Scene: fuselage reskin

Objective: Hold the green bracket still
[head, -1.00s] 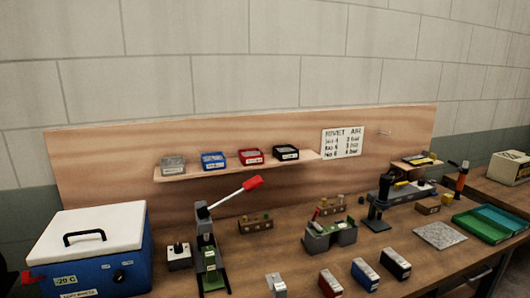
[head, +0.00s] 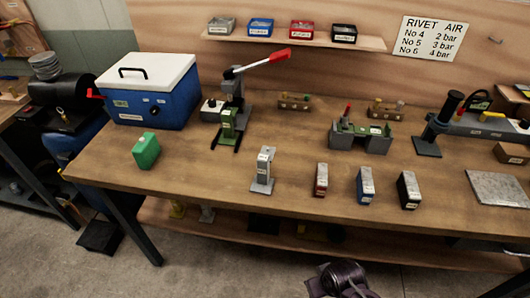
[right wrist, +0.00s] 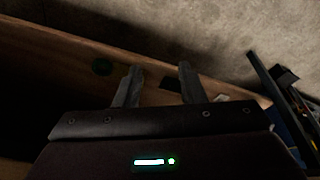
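No part is clearly readable as the green bracket. Green shows on a small fixture (head: 361,137) at the right middle of the bench, on the base of the lever press (head: 229,123), and as a separate green block (head: 145,150) near the left front edge. My right gripper (right wrist: 158,82) is open in the right wrist view, its fingers apart with nothing between them. A dark purple part of my arm (head: 341,280) shows at the bottom of the head view, in front of the bench and away from these green things. My left gripper is out of view.
A blue-and-white cool box (head: 152,92) stands at the back left. A grey stand (head: 264,170) and red (head: 321,180), blue (head: 365,186) and black (head: 408,190) blocks line the front. A grey plate (head: 497,188) lies right. The bench's left front is mostly clear.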

